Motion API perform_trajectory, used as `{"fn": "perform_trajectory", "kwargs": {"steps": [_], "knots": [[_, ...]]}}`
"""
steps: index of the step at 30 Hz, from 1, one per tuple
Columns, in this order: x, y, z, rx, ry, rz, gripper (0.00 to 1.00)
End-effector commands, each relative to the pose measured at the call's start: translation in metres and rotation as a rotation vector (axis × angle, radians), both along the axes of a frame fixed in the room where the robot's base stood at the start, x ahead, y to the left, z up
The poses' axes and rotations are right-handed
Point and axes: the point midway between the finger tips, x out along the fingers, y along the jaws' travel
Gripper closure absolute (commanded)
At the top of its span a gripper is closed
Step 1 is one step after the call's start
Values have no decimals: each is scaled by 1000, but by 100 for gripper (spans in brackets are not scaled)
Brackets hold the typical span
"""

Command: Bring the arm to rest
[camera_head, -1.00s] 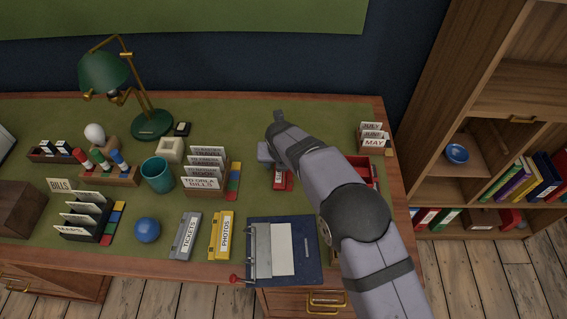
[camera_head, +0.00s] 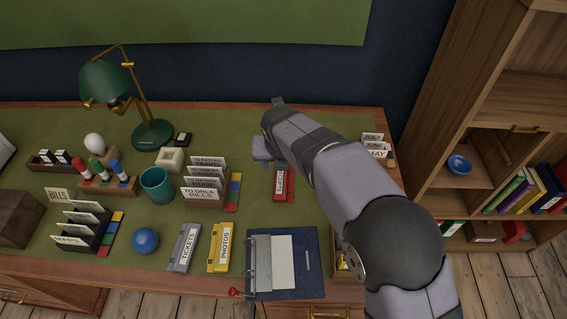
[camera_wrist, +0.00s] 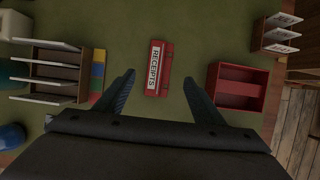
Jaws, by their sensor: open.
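My gripper shows in the wrist view (camera_wrist: 160,95) with its two fingers spread wide and nothing between them. It is above the green desk top (camera_wrist: 150,28). A red box labelled RECEIPTS (camera_wrist: 158,68) lies on the desk just beyond the fingertips, apart from them. In the head view the red box (camera_head: 284,183) is partly hidden by my arm, which reaches in from the lower right. The gripper's fingers are mostly hidden there behind the wrist.
An open red tray (camera_wrist: 238,88) and a card rack (camera_wrist: 277,35) stand to the right. The TO-DO card holder (camera_head: 204,185), yellow PHOTOS box (camera_head: 221,248), TICKETS box (camera_head: 184,248) and blue binder (camera_head: 282,262) lie left of my arm. A bookshelf (camera_head: 480,120) stands at the right.

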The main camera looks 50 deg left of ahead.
Motion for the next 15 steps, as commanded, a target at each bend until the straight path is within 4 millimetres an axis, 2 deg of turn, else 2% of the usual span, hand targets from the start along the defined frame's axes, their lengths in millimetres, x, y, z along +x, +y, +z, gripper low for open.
{"fn": "perform_trajectory", "kwargs": {"steps": [5,15], "knots": [[-3,-3,9,-1,0,1,37],[-3,-4,10,-2,0,1,37]]}}
